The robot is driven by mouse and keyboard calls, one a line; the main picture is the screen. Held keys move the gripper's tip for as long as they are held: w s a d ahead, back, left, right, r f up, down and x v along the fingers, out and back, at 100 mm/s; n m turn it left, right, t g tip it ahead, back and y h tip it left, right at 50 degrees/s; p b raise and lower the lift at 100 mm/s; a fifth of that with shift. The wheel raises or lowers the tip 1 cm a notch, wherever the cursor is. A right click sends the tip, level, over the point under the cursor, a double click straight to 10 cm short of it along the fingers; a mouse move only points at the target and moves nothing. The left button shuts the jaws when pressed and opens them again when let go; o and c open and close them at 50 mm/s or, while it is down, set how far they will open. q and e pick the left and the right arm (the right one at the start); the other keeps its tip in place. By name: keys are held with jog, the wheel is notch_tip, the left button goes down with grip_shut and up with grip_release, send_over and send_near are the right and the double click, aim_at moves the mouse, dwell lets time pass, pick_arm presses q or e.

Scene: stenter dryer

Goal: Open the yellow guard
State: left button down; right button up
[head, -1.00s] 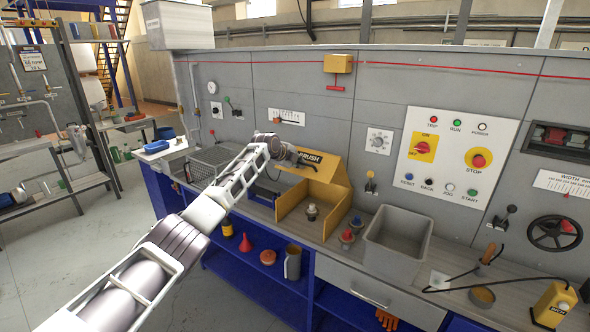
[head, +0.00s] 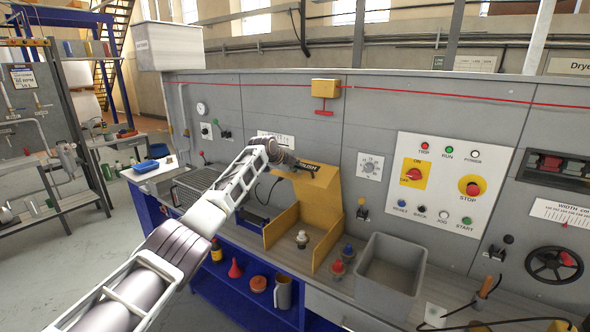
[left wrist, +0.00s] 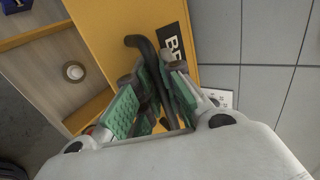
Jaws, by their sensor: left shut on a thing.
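The yellow guard (head: 322,190) stands on the workbench with its lid, labelled BRUSH, swung up and tilted toward the panel. Its open box shows a small pale knob-like part (head: 302,239) inside, which also shows in the left wrist view (left wrist: 74,72). My left gripper (head: 292,164) is at the lid's upper edge. In the left wrist view, the green-padded fingers of my left gripper (left wrist: 157,80) are shut on the dark bar handle (left wrist: 138,42) of the yellow guard (left wrist: 115,25). The fingers hide part of the handle. My right gripper is not in view.
A grey bin (head: 391,277) and small red and blue-topped parts (head: 342,262) stand right of the guard. The control panel (head: 447,184) is on the wall behind. A wire tray (head: 197,187) lies left of the guard. A yellow box with a red handle (head: 325,88) hangs above.

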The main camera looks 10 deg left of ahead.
pick_arm(q)
jog(key=shift+r, duration=0.1)
jog(key=c, duration=1.5)
grip_release()
jog(key=shift+s, duration=0.1)
jog(key=shift+s+a, duration=0.1)
jog(key=shift+s+a+r, duration=0.2)
jog(key=shift+s+r, duration=0.2)
jog(key=shift+v, duration=5.3)
